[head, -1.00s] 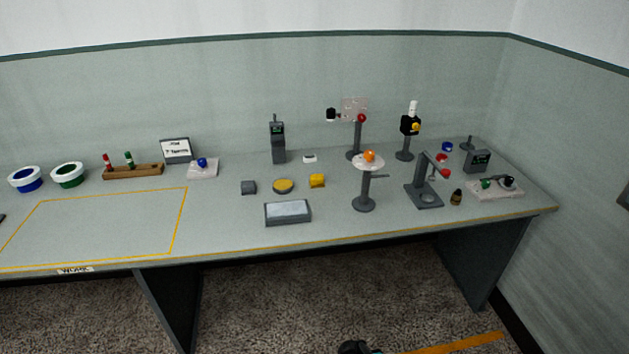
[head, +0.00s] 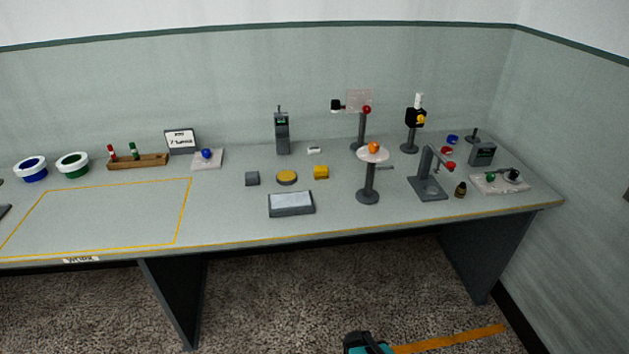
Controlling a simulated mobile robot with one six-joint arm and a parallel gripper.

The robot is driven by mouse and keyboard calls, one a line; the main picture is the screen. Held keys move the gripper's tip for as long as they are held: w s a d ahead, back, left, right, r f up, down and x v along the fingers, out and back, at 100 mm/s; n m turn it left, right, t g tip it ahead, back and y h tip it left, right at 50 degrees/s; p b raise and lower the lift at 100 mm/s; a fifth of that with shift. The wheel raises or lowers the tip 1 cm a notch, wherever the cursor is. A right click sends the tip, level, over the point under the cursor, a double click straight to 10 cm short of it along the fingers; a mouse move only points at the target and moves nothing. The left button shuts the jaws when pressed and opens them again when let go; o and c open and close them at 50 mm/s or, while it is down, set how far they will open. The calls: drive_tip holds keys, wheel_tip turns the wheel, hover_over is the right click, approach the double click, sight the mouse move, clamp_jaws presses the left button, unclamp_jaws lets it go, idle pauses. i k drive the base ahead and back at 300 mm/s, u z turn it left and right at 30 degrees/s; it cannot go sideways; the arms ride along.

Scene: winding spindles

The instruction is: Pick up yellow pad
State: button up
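A small yellow block-like pad (head: 321,172) lies on the grey bench in the head view, right of the middle of the picture. Just left of it is a round disc (head: 287,177) with a yellow top and a dark rim. A small grey block (head: 252,178) is left of the disc. These three sit apart in a loose row. My gripper's fingers do not show. Only a dark and teal part, which looks like my own arm, shows at the bottom edge, well below the bench front.
A grey tray (head: 291,211) sits in front of the row. A stand with an orange ball (head: 374,147) rises right of the yellow pad. A dark handheld device (head: 282,133) stands behind. The yellow-outlined area (head: 110,193) at left is clear.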

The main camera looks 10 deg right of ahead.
sight(320, 172)
drive_tip(key=k, duration=0.65)
drive_tip(key=u, duration=0.55)
drive_tip(key=i, duration=1)
drive_tip(key=u, duration=0.95)
drive_tip(key=i, duration=0.75)
drive_tip(key=u, duration=0.15)
